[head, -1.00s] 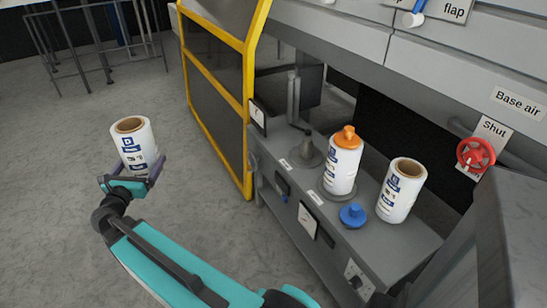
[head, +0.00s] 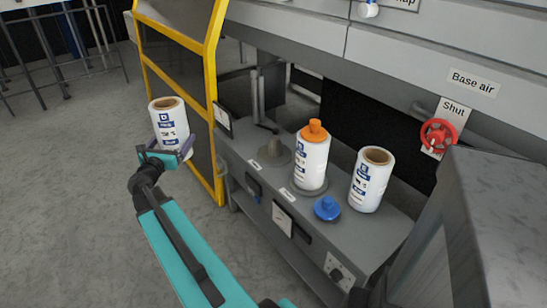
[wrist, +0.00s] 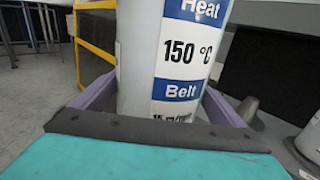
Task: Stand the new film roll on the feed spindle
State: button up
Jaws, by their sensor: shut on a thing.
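My gripper (head: 168,157) is shut on a white film roll (head: 171,127) with blue labels and a brown core. It holds the roll upright in the air, in front of the yellow-framed door. In the wrist view the roll (wrist: 178,60) stands between the purple fingers; its label reads "150 °C" and "Belt". An empty grey spindle (head: 274,152) with a round base stands at the left of the grey bench, to the right of my gripper. A second roll (head: 312,163) with an orange cap (head: 314,130) stands on a round base beside it. The small bench labels are unreadable.
Another capless roll (head: 371,182) stands at the right of the bench (head: 390,235). A blue knob-shaped piece (head: 327,208) lies in front. The yellow-framed door (head: 210,60) stands at the bench's left end. A red valve wheel (head: 438,134) is at right.

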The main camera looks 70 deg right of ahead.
jog(key=s+d+m+g+b, duration=0.2)
jog(key=s+d+g, duration=0.1)
jog(key=s+d, duration=1.05)
jog(key=m+g+b, duration=0.1)
jog(key=g+b, duration=0.1)
send_over(273, 142)
jog(key=d, duration=0.2)
jog(key=shift+d+f+h, duration=0.1)
jog(key=shift+f+h, duration=0.2)
jog(key=shift+f, duration=0.1)
jog(key=shift+f, duration=0.1)
jog(key=shift+f+b, duration=0.45)
jog(key=shift+f, duration=2.6)
jog(key=shift+f+b, duration=0.3)
jog(key=shift+f, duration=1.6)
jog(key=shift+f, duration=0.15)
